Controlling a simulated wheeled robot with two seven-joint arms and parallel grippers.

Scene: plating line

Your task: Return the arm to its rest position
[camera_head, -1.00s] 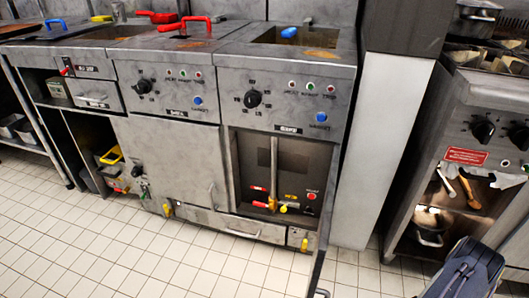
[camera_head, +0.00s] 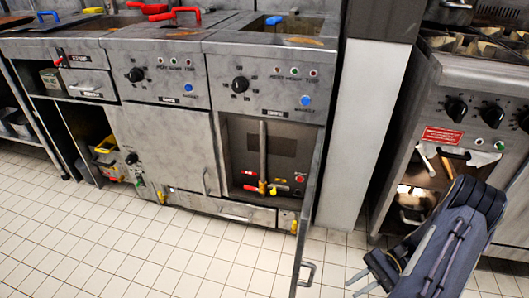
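My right arm comes in from the lower right, dark blue and grey. My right gripper (camera_head: 355,284) is at the bottom, right of centre, above the tiled floor. Its two fingers point left and look apart, with nothing seen between them. It is right of the open cabinet door (camera_head: 308,215) and its handle (camera_head: 307,273), and appears clear of them. My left gripper is not in view.
The open door juts out from the fryer cabinet (camera_head: 263,150), which shows pipes and valves inside. A stove (camera_head: 455,95) with a pot (camera_head: 412,200) on its lower shelf stands right, behind my arm. The tiled floor (camera_head: 150,250) is clear at left.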

